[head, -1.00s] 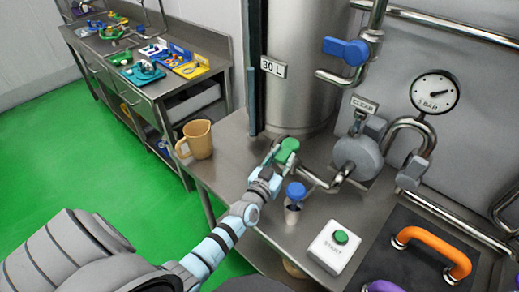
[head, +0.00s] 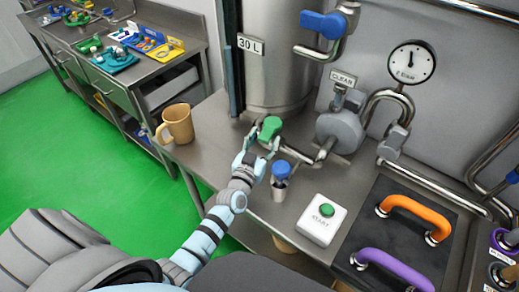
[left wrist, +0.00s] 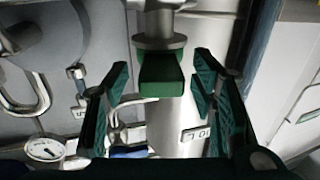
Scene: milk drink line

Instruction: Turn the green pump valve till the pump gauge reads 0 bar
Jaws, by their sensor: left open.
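The green pump valve (head: 270,128) sits at the end of a pipe beside the steel tank. My left gripper (head: 262,143) is at the valve. In the left wrist view the green handle (left wrist: 161,78) lies between the spread fingers of my left gripper (left wrist: 162,82), with a gap on both sides. The round pump gauge (head: 411,62) is on the wall at the upper right, its needle pointing about straight up; its scale numbers are too small to read. The gauge also shows in the left wrist view (left wrist: 44,148). My right gripper is not seen.
A blue-topped valve (head: 281,172) stands just right of my left gripper. A white START box (head: 320,219) with a green button and a black panel with orange (head: 417,214) and purple (head: 394,267) handles are further right. A tan jug (head: 178,124) stands at the table's left.

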